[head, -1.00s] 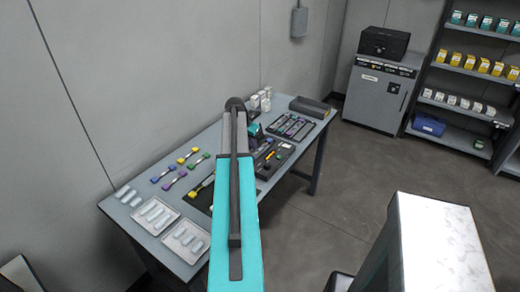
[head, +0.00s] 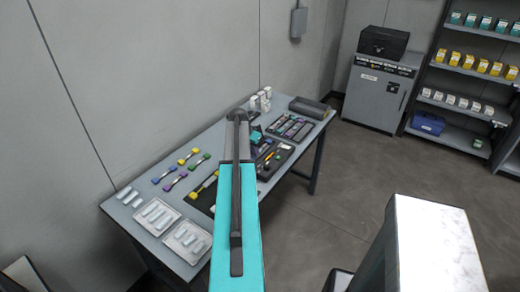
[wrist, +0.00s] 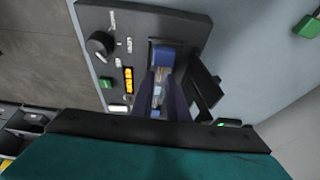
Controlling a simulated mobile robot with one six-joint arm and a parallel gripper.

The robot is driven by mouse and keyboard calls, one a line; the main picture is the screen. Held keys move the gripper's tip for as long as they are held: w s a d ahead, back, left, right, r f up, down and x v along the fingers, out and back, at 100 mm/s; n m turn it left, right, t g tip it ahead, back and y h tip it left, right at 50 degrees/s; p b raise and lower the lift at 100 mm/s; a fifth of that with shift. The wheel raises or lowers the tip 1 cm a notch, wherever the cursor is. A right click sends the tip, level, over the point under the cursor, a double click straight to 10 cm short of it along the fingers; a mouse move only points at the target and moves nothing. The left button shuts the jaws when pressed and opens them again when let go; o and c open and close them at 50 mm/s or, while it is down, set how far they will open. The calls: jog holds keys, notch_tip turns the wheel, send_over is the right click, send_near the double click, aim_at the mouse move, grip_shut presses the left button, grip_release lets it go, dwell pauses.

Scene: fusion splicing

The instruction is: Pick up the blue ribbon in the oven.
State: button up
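In the wrist view the oven (wrist: 190,18) is a dark panel unit with a knob, an orange display, buttons and a slot. Its black lid (wrist: 204,84) stands open on the right of the slot. The blue ribbon (wrist: 163,57) lies in the slot, a blue block at its far end and a pale middle part nearer me. My gripper (wrist: 160,76) is over the slot, its two dark fingers on either side of the pale part with a gap between them. Contact with the ribbon cannot be told. In the head view my arm hides the gripper and the ribbon.
The grey table (head: 150,222) stands against the wall. Several ribbons with coloured ends and two white trays (head: 186,241) lie on its left part. A dark tray (head: 290,126) is at the back right. A green block (wrist: 308,26) shows right of the oven.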

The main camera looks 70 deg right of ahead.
jog(key=shift+d+f, duration=0.3)
jog(key=shift+f, duration=0.35)
grip_shut()
jog(key=shift+r, duration=0.25)
jog(key=shift+s+r+b, duration=0.1)
jog(key=shift+r+b, duration=0.9)
jog(key=shift+r, duration=0.55)
jog(key=s+a+r+b, duration=0.1)
jog(key=s+a+b, duration=0.3)
jog(key=s+a, duration=0.5)
jog(key=s, duration=0.4)
jog(key=shift+r, duration=0.25)
jog(key=shift+s, duration=0.2)
